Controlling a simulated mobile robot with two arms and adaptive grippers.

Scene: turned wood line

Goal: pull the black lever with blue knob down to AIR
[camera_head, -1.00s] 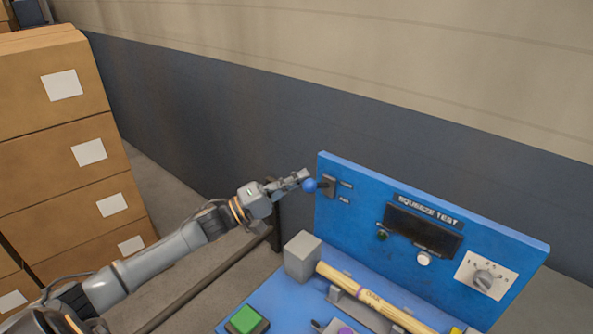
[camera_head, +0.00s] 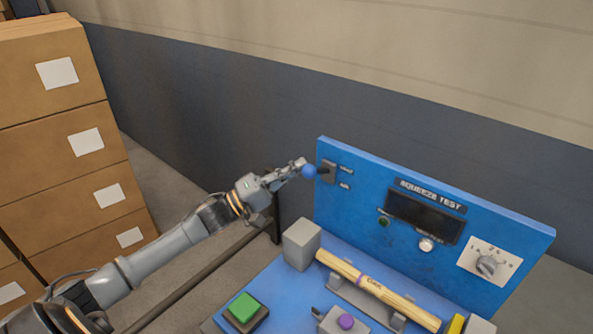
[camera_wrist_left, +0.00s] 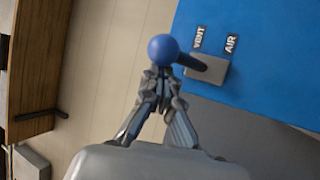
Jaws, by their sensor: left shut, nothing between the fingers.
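The black lever (camera_head: 322,171) with its blue knob (camera_head: 309,171) sticks out from a grey base at the upper left of the blue panel (camera_head: 365,215). In the left wrist view the knob (camera_wrist_left: 163,48) stands on the VENT side of the base, away from the AIR label (camera_wrist_left: 231,44). My left gripper (camera_head: 299,166) is shut and empty, its fingertips right at the knob. In the left wrist view the fingertips (camera_wrist_left: 163,77) overlap the knob's lower edge; whether they touch it I cannot tell. My right gripper is not in view.
A dial (camera_head: 487,265) sits at the panel's right. Cardboard boxes (camera_head: 60,150) are stacked at the left.

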